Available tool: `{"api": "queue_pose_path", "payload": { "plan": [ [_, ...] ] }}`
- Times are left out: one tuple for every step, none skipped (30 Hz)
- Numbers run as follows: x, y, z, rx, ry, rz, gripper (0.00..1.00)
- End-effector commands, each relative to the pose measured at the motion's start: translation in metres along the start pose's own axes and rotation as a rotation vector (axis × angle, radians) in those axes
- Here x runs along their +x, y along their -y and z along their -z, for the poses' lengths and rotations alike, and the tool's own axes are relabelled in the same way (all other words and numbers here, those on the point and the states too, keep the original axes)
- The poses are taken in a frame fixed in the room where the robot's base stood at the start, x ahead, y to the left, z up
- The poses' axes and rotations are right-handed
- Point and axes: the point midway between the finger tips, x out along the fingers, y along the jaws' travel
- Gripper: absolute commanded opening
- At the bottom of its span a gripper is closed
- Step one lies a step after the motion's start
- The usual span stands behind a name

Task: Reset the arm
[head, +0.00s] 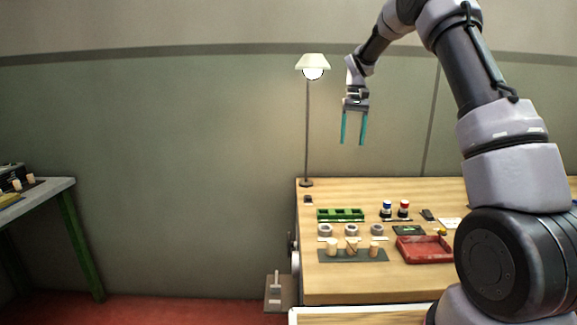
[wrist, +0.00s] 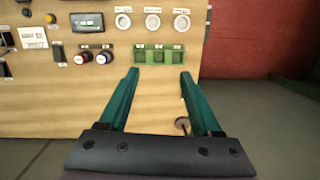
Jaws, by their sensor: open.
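My gripper (head: 353,141) hangs at the end of my raised arm, fingers pointing down, high above the back of the wooden table (head: 400,284) in the head view. Its two teal fingers are apart, with nothing between them. In the wrist view my gripper (wrist: 159,72) is also open and empty, with the table top (wrist: 225,70) below it. Cork-coloured stoppers (head: 352,244) stand on a dark mat (head: 345,256) near the table's front left. My arm hides the table's right part in the head view.
A floor or table lamp (head: 312,62) stands left of my gripper. Another table (head: 62,186) stands at far left. The air around my gripper is clear.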

Motion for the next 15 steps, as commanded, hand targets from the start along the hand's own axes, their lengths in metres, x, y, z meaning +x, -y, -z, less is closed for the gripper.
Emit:
{"api": "queue_pose_path", "payload": {
  "plan": [
    [-0.025,-0.003,-0.019,0.009,-0.04,0.013,0.65],
    [-0.035,-0.005,-0.029,0.014,-0.061,0.019,0.65],
    [-0.049,-0.006,-0.043,0.021,-0.088,0.028,0.65],
    [-0.058,-0.008,-0.053,0.027,-0.108,0.035,0.65],
    [-0.066,-0.01,-0.064,0.033,-0.128,0.041,0.65],
    [-0.077,-0.012,-0.079,0.041,-0.155,0.051,0.65],
    [-0.085,-0.013,-0.09,0.047,-0.176,0.058,0.65],
    [-0.092,-0.015,-0.102,0.054,-0.196,0.065,0.65],
    [-0.101,-0.017,-0.117,0.062,-0.224,0.075,0.65],
    [-0.107,-0.019,-0.128,0.069,-0.245,0.082,0.65],
    [-0.112,-0.021,-0.141,0.076,-0.265,0.089,0.65],
    [-0.118,-0.023,-0.156,0.084,-0.293,0.1,0.65],
    [-0.122,-0.025,-0.168,0.091,-0.314,0.106,0.65],
    [-0.126,-0.026,-0.181,0.098,-0.334,0.115,0.65],
    [-0.13,-0.029,-0.196,0.106,-0.362,0.125,0.65]
  ]
}}
